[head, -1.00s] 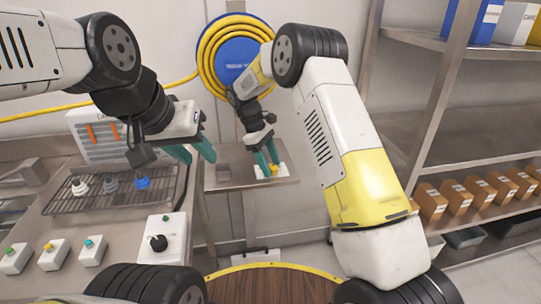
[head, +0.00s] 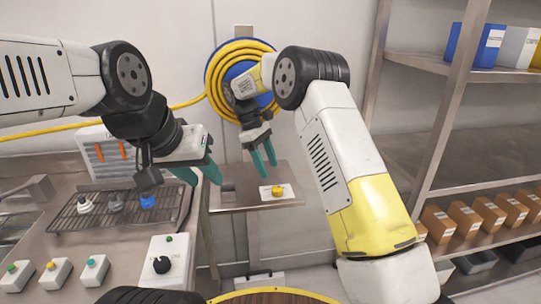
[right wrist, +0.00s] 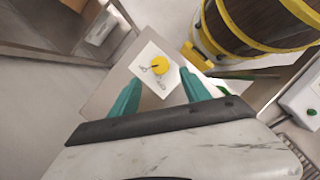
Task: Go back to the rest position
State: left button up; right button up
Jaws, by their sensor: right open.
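My right gripper (head: 264,158) has teal fingers. It is open and empty above the small metal shelf (head: 228,204) at the centre of the head view. A white plate with a yellow knob (head: 278,190) lies on that shelf, below and apart from the fingers. In the right wrist view the yellow knob (right wrist: 159,67) shows beyond the spread fingertips (right wrist: 168,97). My left gripper (head: 204,176) is above the right edge of the left counter, its teal fingers apart with nothing seen between them.
A wire rack (head: 110,214) on the left counter holds several small knobs. A control box with a black dial (head: 161,265) and several button boxes stand in front. A yellow hose on a blue reel (head: 236,75) hangs behind. Shelves with brown boxes (head: 463,219) stand right. A wooden barrel (right wrist: 260,25) is near.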

jog(key=s+d+r+m+t+y, duration=0.1)
jog(key=s+d+r+m+y, duration=0.15)
jog(key=s+d+r, duration=0.35)
jog(key=s+d+r+m+t+y, duration=0.1)
jog(key=s+d+r+m+t, duration=0.15)
jog(key=s+d+r, duration=0.45)
jog(key=s+d+r+m+t+y, duration=0.1)
jog(key=s+d+m+t, duration=0.1)
jog(key=s, duration=0.6)
jog(key=s+d+r+m+t+y, duration=0.1)
jog(key=s+d+m+t, duration=0.1)
jog(key=s+m, duration=0.3)
jog(key=s, duration=0.4)
jog(key=shift+d+y, duration=0.25)
jog(key=shift+y, duration=0.1)
